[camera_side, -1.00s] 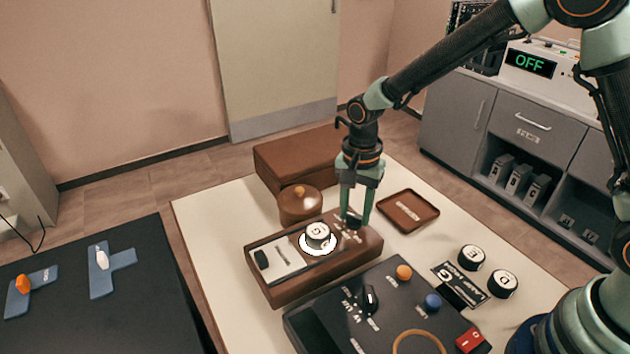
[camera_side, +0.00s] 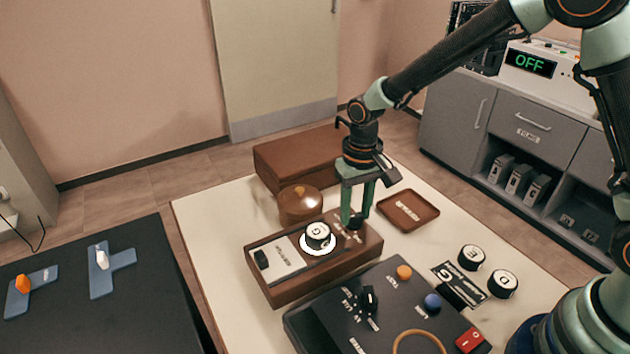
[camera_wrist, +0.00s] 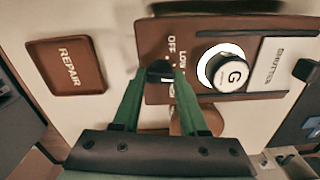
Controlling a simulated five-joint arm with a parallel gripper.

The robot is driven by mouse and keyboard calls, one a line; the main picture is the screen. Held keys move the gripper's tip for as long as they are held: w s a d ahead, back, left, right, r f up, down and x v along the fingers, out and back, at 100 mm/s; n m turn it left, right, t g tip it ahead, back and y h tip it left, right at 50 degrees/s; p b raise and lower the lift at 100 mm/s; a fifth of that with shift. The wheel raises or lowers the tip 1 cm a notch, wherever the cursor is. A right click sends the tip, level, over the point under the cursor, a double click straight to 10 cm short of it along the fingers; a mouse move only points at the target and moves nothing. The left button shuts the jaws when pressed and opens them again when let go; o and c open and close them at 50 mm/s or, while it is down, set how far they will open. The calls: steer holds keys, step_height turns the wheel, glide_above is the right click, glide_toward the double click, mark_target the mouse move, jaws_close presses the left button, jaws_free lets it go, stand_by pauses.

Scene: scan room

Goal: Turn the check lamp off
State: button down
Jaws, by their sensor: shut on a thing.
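The brown lamp box (camera_side: 340,268) stands on the cream table. A white lit disc (camera_side: 303,243) on its top glows around a black-and-white puck marked G (camera_side: 318,234). A small dark knob (camera_wrist: 160,76) sits at the box's end, beside the words OFF and LOW; a third label is partly hidden behind a finger. My gripper (camera_side: 355,221) points down at that end of the box. In the wrist view my gripper (camera_wrist: 160,72) is shut on the knob, which its fingers partly cover. The knob's exact setting is hard to tell.
A brown REPAIR tray (camera_side: 408,211) lies right of the gripper. A round lidded pot (camera_side: 300,205) and brown case (camera_side: 298,158) stand behind. A dark control panel (camera_side: 330,322) is in front, with two loose pucks (camera_side: 471,257) to its right. A display (camera_side: 529,63) reads OFF.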

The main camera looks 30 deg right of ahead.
mark_target(355, 215)
steer(key=n, duration=1.3)
steer(key=shift+n, duration=0.4)
stand_by(0.3)
steer(key=shift+c, duration=2.2)
jaws_free()
steer(key=shift+r, duration=0.15)
step_height(355, 215, up, 12)
